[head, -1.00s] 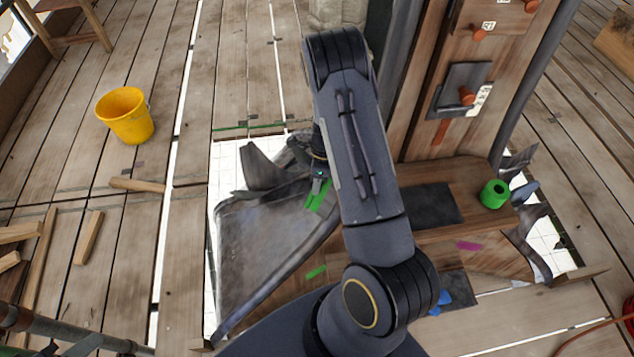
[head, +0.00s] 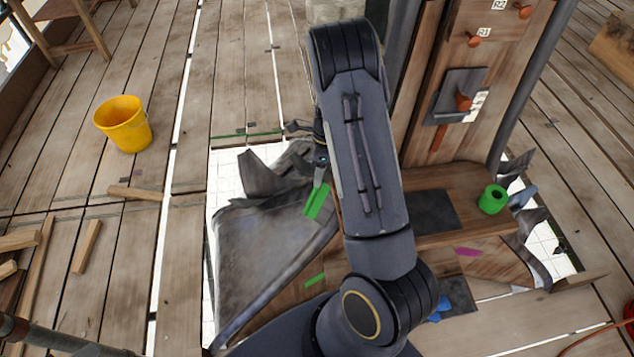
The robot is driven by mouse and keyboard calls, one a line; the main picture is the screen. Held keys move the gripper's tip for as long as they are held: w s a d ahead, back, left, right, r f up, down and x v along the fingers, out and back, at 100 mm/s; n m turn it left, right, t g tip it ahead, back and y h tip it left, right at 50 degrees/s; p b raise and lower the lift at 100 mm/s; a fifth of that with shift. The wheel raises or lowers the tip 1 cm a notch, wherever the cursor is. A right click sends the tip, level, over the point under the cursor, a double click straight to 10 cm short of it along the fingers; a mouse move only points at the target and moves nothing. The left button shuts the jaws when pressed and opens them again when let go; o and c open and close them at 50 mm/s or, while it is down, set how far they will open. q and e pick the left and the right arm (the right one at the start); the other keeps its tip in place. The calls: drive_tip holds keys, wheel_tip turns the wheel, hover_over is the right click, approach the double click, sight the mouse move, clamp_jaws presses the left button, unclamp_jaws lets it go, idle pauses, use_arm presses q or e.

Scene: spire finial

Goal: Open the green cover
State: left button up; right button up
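A bright green flat tab (head: 317,202) shows at the right edge of the dark grey, crumpled sheet (head: 262,250), left of my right forearm. I cannot tell whether it is fixed to the sheet. A smaller green strip (head: 315,280) lies lower, on the wood beside the sheet. My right gripper (head: 321,177) points down just above the green tab, its tip at or very near the tab's upper end. It is partly hidden by my arm, and whether its fingers are open or shut is unclear. My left gripper is not in view.
A wooden post with orange knobs (head: 464,101) and a grey plate stands at right. A green ring-like piece (head: 492,199) sits on the wooden base, near a magenta strip (head: 468,252). A yellow bucket (head: 124,124) and wood offcuts (head: 87,246) are on the planks at left.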

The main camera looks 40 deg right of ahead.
drive_tip(key=shift+d+r, duration=0.1)
drive_tip(key=shift+r, duration=0.35)
drive_tip(key=n+g+h+b, duration=0.25)
drive_tip(key=h+b, duration=0.25)
drive_tip(key=b, duration=0.6)
approach(320, 204)
drive_tip(key=shift+m+g, duration=0.25)
drive_tip(key=shift+g, duration=0.2)
drive_tip(key=f, duration=0.4)
drive_tip(key=d+f, duration=0.1)
drive_tip(key=f, duration=0.2)
drive_tip(key=shift+w+d, duration=0.1)
drive_tip(key=shift+w, duration=0.1)
clamp_jaws()
